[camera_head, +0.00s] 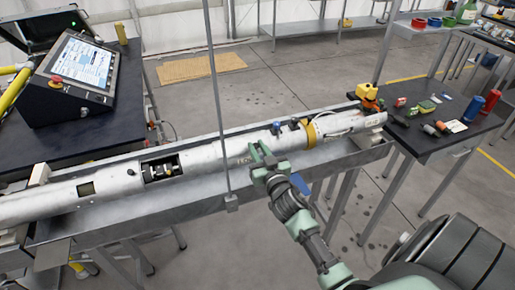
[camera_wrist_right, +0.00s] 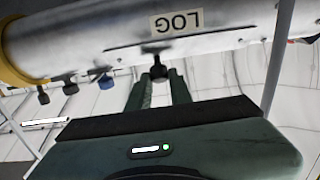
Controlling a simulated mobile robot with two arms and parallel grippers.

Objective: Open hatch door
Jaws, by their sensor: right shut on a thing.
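The long silver tube (camera_head: 215,155) lies across the metal trough; it also fills the top of the right wrist view (camera_wrist_right: 90,35). There, an upside-down "LOG" label (camera_wrist_right: 177,20) sits above a dark seam, which looks like the hatch door's edge. A small black knob (camera_wrist_right: 158,71) on a short stem sticks out at this seam. My right gripper (camera_head: 262,156) is at the tube's near side, left of the yellow band. In the wrist view its green fingers (camera_wrist_right: 158,84) are shut on the knob. The seam looks narrow. My left gripper is not in view.
The metal trough (camera_head: 120,222) runs under the tube. A thin vertical rod (camera_head: 218,90) hangs in front of it. A dark rectangular opening (camera_head: 160,168) shows in the tube to the left. A console (camera_head: 75,75) stands at left, a tool table (camera_head: 440,143) at right.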

